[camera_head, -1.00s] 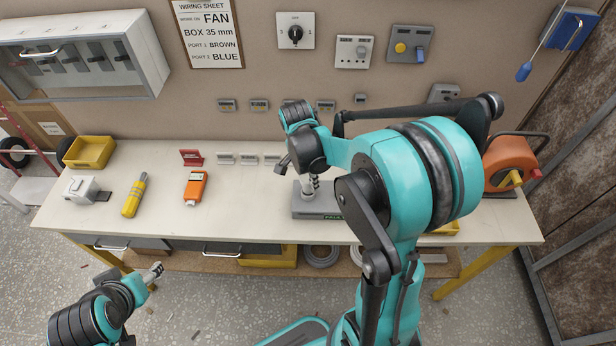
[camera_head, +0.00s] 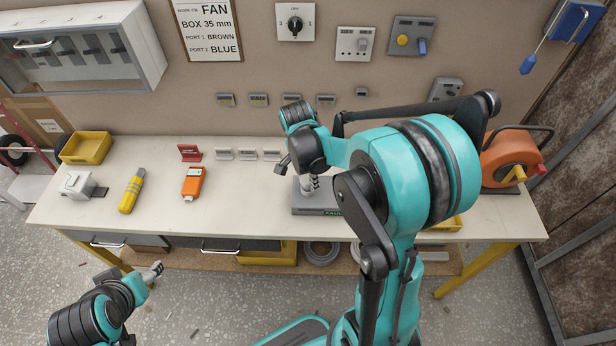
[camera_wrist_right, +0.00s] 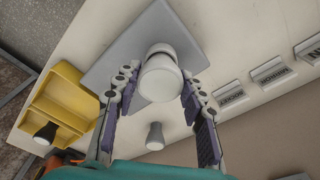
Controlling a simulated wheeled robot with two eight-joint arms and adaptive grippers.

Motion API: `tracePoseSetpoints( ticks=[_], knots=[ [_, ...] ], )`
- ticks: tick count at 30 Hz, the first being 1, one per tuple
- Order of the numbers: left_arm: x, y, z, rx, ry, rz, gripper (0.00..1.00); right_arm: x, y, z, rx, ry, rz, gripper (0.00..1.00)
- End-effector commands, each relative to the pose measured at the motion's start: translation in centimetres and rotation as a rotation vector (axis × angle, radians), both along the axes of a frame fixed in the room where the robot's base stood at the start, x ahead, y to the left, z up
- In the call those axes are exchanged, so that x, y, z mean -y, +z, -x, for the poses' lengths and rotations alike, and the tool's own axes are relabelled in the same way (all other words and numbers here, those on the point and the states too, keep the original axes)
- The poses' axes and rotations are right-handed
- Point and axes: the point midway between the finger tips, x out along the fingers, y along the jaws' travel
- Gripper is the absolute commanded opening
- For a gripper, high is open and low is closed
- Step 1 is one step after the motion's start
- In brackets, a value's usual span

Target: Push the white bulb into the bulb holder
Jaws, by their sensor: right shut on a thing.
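The white bulb (camera_wrist_right: 158,84) shows in the right wrist view between the two fingers of my right gripper (camera_wrist_right: 160,74), which is shut on it. A dark and pale collar (camera_wrist_right: 160,49) shows at the bulb's far end, over a grey base plate (camera_wrist_right: 112,68). I cannot tell how deep the bulb sits in the holder. In the head view my right gripper (camera_head: 309,186) points down over the grey base (camera_head: 302,210) on the bench; my arm hides part of it. My left gripper (camera_head: 153,271) hangs low in front of the bench, away from the bulb; its jaws are unclear.
A small bulb-like piece (camera_wrist_right: 155,137) stands near the plate, and a yellow tray (camera_wrist_right: 66,88) lies beside it. On the bench (camera_head: 245,188) are an orange tool (camera_head: 194,183), a yellow tool (camera_head: 132,191) and an orange reel (camera_head: 507,158). The bench's middle left is clear.

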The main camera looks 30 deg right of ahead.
Motion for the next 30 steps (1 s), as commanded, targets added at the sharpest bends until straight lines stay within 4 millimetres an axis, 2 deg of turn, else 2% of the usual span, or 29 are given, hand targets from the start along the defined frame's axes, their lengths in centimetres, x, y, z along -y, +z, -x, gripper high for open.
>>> tracePoseSetpoints(
  ticks=[4, 5, 7, 16, 20, 23, 30],
  knots=[
    [0.0, -0.4, 0.0, 0.0, 0.0, 0.0, 0.6, 0.0, -0.5, 0.0, 0.0, 0.0, 0.0, 0.12],
    [0.0, -0.4, 0.0, 0.0, 0.0, 0.0, 0.6, 0.0, -0.4, 0.0, 0.0, 0.0, 0.0, 0.46],
    [0.0, -0.3, 0.0, 0.0, 0.0, 0.0, 0.6, 0.0, -0.4, 0.0, 0.0, 0.0, 0.0, 0.64],
    [0.0, -0.3, 0.0, 0.0, 0.0, 0.0, 0.6, 0.0, -0.3, 0.0, 0.0, 0.0, 0.0, 0.65],
    [0.0, -0.3, 0.0, 0.0, 0.0, 0.0, 0.6, -0.1, 0.7, 0.0, 0.0, 0.0, 0.0, 0.65],
    [0.0, -0.3, 0.0, 0.0, 0.0, 0.0, 0.6, -0.3, 2.3, 0.1, 0.0, 0.0, 0.0, 0.65],
    [0.0, -0.3, 0.0, 0.0, 0.0, 0.0, 0.6, -1.0, 7.6, 0.1, 0.0, 0.0, 0.0, 0.65]
  ],
)
